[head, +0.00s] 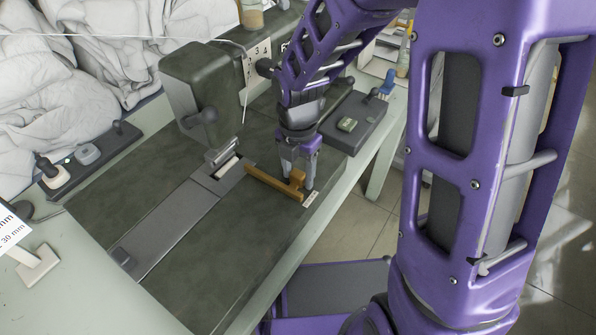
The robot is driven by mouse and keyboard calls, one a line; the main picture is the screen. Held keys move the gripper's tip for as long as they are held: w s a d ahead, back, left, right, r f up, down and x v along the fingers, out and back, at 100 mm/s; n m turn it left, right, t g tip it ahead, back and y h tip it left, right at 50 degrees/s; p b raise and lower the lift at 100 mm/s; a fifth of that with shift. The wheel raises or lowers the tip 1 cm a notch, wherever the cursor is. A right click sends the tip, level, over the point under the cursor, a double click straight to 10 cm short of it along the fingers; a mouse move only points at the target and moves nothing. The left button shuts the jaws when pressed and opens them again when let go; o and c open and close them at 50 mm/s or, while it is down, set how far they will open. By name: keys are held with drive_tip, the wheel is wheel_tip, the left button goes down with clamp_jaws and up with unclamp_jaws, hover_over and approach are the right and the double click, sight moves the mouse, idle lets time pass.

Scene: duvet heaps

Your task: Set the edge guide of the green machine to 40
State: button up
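The dark green machine (187,82) stands on a green bed plate on the worktable. The edge guide appears to be the ochre bar (268,184) with a raised tab at its right end. It lies on the bed, to the right of the needle area. My gripper (298,181) points down over the right end of the guide. Its two fingers stand either side of the tab; contact is not clear. A small white label (311,198) lies by the guide's right end; its marking is too small to read, so the present setting cannot be told.
A dark tray (355,122) with small items lies behind my gripper. Another tray (88,160) with small items lies at the left. Grey-white duvet heaps (60,90) fill the back left. A card reading "30 mm" (12,232) stands at the left edge. The front bed is clear.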

clamp_jaws()
idle(1.1)
